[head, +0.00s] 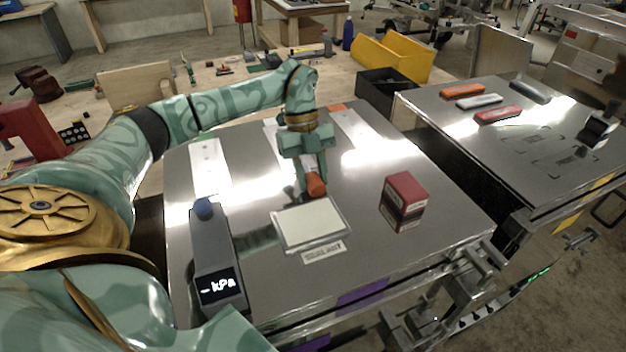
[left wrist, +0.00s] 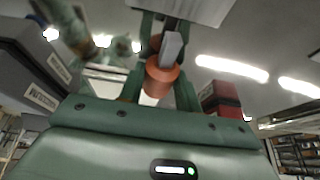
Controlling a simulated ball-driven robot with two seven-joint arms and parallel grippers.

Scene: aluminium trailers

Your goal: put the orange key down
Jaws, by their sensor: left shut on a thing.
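My left gripper (head: 311,180) reaches over the shiny metal trailer top from the back. It is shut on the orange key (head: 316,185), just behind a white square pad (head: 308,226) in a thin grey frame. In the left wrist view the key's round orange grip (left wrist: 162,80) sits between the fingers, and a grey shank (left wrist: 172,46) sticks out of it. I cannot tell whether the key touches the surface. My right gripper is in neither view.
A dark gauge (head: 213,250) reading kPa stands left of the pad. A red box (head: 404,200) stands to the right. A second metal top (head: 480,140) holds orange, white and red bars. The front right corner is clear.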

